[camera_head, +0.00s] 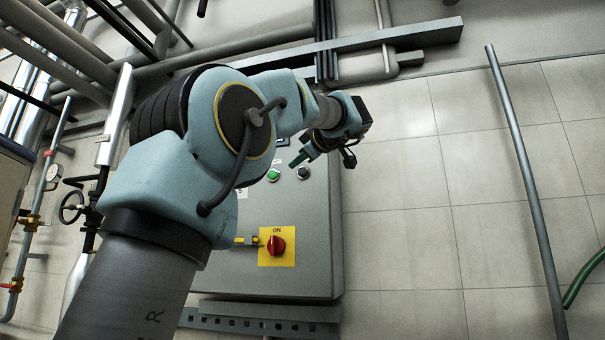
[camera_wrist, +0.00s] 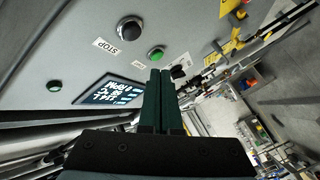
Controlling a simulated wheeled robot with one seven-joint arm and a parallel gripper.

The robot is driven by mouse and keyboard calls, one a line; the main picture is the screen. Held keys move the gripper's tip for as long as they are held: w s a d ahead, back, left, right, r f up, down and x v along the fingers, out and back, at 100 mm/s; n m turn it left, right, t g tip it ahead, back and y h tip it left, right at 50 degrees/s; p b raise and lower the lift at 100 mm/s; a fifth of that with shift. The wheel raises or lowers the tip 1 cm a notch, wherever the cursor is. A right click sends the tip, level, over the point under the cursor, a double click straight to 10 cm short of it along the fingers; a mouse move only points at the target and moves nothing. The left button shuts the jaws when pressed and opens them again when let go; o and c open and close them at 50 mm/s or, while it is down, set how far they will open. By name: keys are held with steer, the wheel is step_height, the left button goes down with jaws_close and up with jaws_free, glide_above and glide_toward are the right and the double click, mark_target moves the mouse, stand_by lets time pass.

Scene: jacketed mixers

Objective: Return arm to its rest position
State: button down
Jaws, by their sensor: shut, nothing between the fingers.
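My gripper (camera_head: 300,158) is at the end of my raised arm, in front of the upper part of a grey control cabinet (camera_head: 310,240). In the wrist view its two dark green fingers (camera_wrist: 161,100) are together, with nothing between them. The fingertips appear close to a green button (camera_wrist: 156,53) on the panel; I cannot tell whether they touch it. A black button (camera_wrist: 130,29) marked STOP is beside it. My arm hides the cabinet's left part in the head view.
A red rotary switch (camera_head: 277,245) on a yellow plate, marked ON, is low on the cabinet. A lit display (camera_wrist: 108,92) shows in the wrist view. Pipes and a valve wheel (camera_head: 71,207) stand at left. A grey pole (camera_head: 525,180) stands at right before bare tiled wall.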

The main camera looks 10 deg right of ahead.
stand_by(0.3)
steer(key=w+a+f+m+g, duration=0.1)
steer(key=f+m, duration=0.1)
steer(key=f, duration=0.3)
steer(key=w+f+m+g+h, duration=0.1)
steer(key=w+f+m, duration=0.1)
steer(key=f, duration=0.4)
steer(key=w+a+f+m+g, duration=0.1)
steer(key=w+f+m, duration=0.1)
steer(key=f, duration=0.4)
steer(key=shift+w+a+f+h, duration=0.1)
steer(key=shift+a+f+h, duration=0.15)
steer(key=shift+a+h, duration=0.1)
steer(key=s+a+f+m+g+h, duration=0.1)
steer(key=s+a+f+m+g, duration=0.2)
steer(key=f, duration=0.8)
steer(key=s+a+f+m+g, duration=0.1)
steer(key=s+a+f+g, duration=0.3)
steer(key=f, duration=0.7)
steer(key=s+a+f+m+g+h, duration=0.1)
steer(key=s+a+f+m, duration=0.3)
steer(key=f, duration=0.7)
steer(key=s+a+f+g+h, duration=0.1)
steer(key=s+a+f+g, duration=0.2)
steer(key=s+a+f, duration=0.4)
steer(key=s+f, duration=0.7)
steer(key=shift+a+g, duration=0.2)
steer(key=shift+g, duration=0.2)
steer(key=shift+f+h, duration=0.1)
steer(key=shift+h, duration=0.15)
